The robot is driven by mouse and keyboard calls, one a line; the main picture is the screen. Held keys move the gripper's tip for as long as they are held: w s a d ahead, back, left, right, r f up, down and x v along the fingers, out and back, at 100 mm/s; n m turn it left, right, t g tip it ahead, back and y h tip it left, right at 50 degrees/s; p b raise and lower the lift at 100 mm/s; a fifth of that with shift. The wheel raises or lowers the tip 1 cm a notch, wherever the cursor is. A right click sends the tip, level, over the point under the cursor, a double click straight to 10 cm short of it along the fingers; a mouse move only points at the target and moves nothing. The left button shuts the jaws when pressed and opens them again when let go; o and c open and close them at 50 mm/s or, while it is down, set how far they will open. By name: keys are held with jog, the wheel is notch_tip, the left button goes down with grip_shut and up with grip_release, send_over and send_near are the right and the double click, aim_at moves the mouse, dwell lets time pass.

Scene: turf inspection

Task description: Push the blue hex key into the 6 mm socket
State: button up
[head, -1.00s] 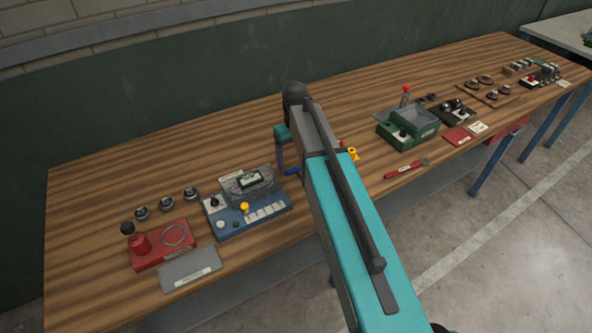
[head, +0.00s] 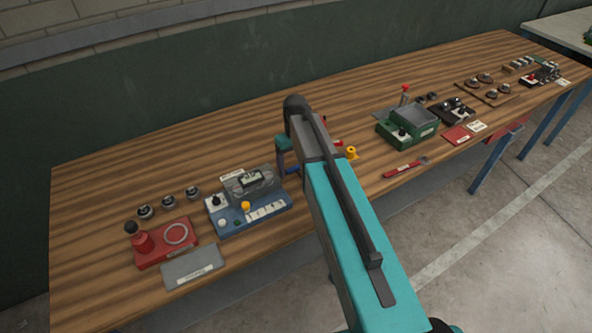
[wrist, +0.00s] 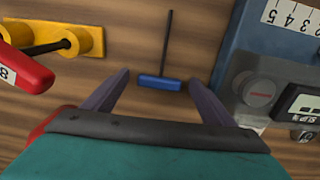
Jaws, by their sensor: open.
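In the wrist view the blue hex key (wrist: 158,82) lies on the wooden bench, its blue handle crosswise and its thin black shaft pointing up the picture. My gripper (wrist: 158,76) is open, with one finger on each side of the handle and a gap to both. The fingers appear empty. A yellow holder (wrist: 82,40) with round bosses is at upper left. A black shaft runs to it from a red handle (wrist: 22,72) marked 8. The holder also shows in the head view (head: 351,153). I cannot read a 6 mm mark.
A blue panel (wrist: 240,65) with a knob and display stands close to my right finger; it also shows in the head view (head: 268,217). A red base (head: 165,258) is at left. A green box (head: 410,128) and a red-handled tool (head: 402,170) are at right.

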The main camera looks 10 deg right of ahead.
jog(key=c, duration=1.2)
jog(key=shift+o, duration=0.2)
jog(key=shift+r, duration=0.2)
jog(key=shift+r+b, duration=1)
jog(key=shift+r, duration=0.4)
jog(key=s+d+b, duration=0.1)
jog(key=s+d, duration=0.2)
jog(key=s, duration=0.1)
jog(key=s+d+r+b, duration=0.1)
jog(key=s+d+b, duration=0.1)
jog(key=s+d, duration=0.1)
jog(key=s+d+r+b, duration=0.1)
jog(key=s+d, duration=0.2)
jog(key=s, duration=0.3)
jog(key=shift+s+d+b, duration=0.1)
jog(key=shift+b, duration=0.25)
